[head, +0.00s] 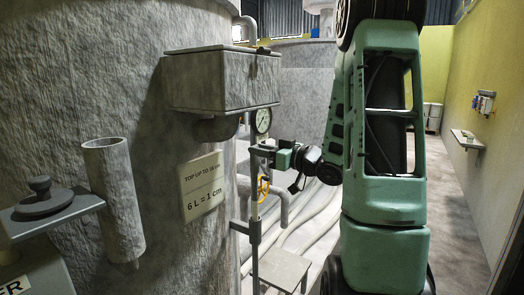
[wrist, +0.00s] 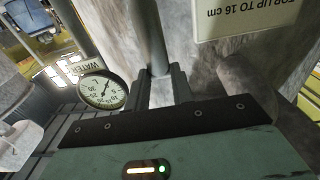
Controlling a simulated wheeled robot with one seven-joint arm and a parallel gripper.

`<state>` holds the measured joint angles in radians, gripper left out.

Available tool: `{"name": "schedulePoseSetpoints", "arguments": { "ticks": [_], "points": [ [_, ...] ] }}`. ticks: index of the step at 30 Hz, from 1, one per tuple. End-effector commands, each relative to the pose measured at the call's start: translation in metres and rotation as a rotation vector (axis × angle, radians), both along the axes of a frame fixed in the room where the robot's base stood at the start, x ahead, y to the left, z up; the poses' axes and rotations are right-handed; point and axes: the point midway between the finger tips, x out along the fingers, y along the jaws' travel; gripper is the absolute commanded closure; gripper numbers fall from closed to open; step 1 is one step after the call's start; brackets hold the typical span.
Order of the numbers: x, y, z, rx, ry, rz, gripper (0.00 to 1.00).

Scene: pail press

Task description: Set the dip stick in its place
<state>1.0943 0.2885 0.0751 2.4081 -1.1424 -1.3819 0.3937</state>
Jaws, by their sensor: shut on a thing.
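My gripper (head: 262,150) is in front of the big grey tank, below the box-shaped hopper. In the wrist view its two fingers (wrist: 160,80) are closed around a plain grey rod, the dip stick (wrist: 148,35). In the head view the dip stick (head: 254,190) looks like a thin, near-upright rod under the gripper. Its lower part lines up with a dark bracket (head: 246,231); I cannot tell whether it passes through it. An open-topped grey tube (head: 115,200) stands upright at the left against the tank.
A sign (head: 203,183) reads "6 L = 1 cm". A dial gauge (head: 262,121) is just above my gripper and beside the fingers in the wrist view (wrist: 103,90). A yellow handle (head: 263,188) is close to the rod. The hopper (head: 222,80) overhangs. A shelf (head: 50,215) holds a lid.

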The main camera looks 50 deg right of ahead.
Motion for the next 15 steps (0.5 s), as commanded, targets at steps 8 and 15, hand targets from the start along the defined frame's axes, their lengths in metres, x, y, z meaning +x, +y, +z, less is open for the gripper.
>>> {"name": "schedulePoseSetpoints", "arguments": {
  "ticks": [8,15],
  "points": [
    [0.0,0.0,-0.009,0.0,0.0,0.0,1.0],
    [0.0,0.0,-0.016,0.0,0.0,0.0,1.0]
  ]
}}
